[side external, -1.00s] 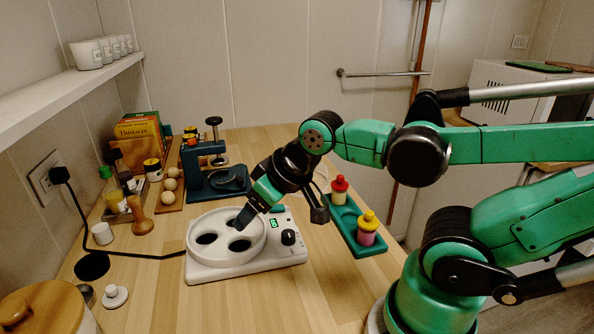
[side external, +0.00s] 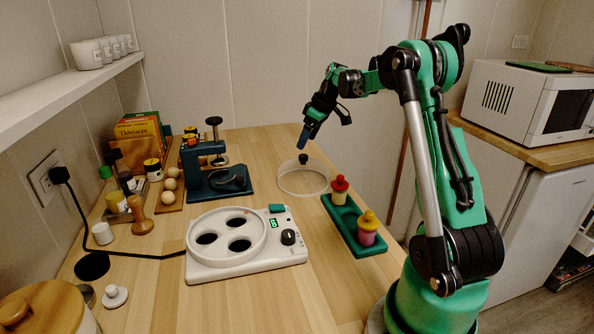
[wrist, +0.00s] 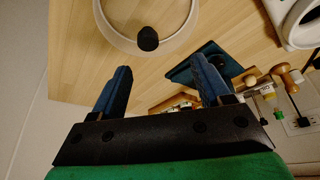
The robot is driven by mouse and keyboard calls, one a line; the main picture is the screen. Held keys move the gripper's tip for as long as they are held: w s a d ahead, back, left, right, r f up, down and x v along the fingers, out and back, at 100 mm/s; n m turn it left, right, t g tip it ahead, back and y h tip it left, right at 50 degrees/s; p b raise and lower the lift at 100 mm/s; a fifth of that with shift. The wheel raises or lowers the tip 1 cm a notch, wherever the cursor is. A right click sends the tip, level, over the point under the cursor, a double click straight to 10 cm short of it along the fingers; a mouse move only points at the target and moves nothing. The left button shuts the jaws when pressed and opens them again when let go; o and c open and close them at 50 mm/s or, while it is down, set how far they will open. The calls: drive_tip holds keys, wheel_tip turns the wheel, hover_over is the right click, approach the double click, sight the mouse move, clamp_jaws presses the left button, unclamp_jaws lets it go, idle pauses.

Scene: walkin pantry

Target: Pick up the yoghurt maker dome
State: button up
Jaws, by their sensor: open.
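The yoghurt maker dome (side external: 303,189) is a clear, shallow round cover with a dark knob (side external: 303,158) on top. It rests on the wooden counter, behind the yoghurt maker and left of the green tray. In the wrist view the dome (wrist: 178,40) shows at the top, partly cut off, with its black knob (wrist: 148,39) toward me. My gripper (side external: 304,146) is above the dome, close to its knob, pointing down. In the wrist view my gripper (wrist: 160,80) has its two blue fingers wide apart with nothing between them. The knob lies beyond the fingertips.
The white yoghurt maker (side external: 247,262) with round wells stands at front centre. A green tray (side external: 367,247) holding two lidded jars is right of the dome. A dark teal press (side external: 215,180) stands to the left. Bare counter lies around the dome.

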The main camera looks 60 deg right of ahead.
sight(304, 155)
drive_tip(key=shift+s+d+f, duration=0.2)
drive_tip(key=shift+d+f, duration=0.1)
drive_tip(key=shift+d, duration=0.3)
drive_tip(key=shift+w+d+f, duration=0.1)
drive_tip(key=shift+f, duration=0.25)
drive_tip(key=x, duration=0.5)
clamp_jaws()
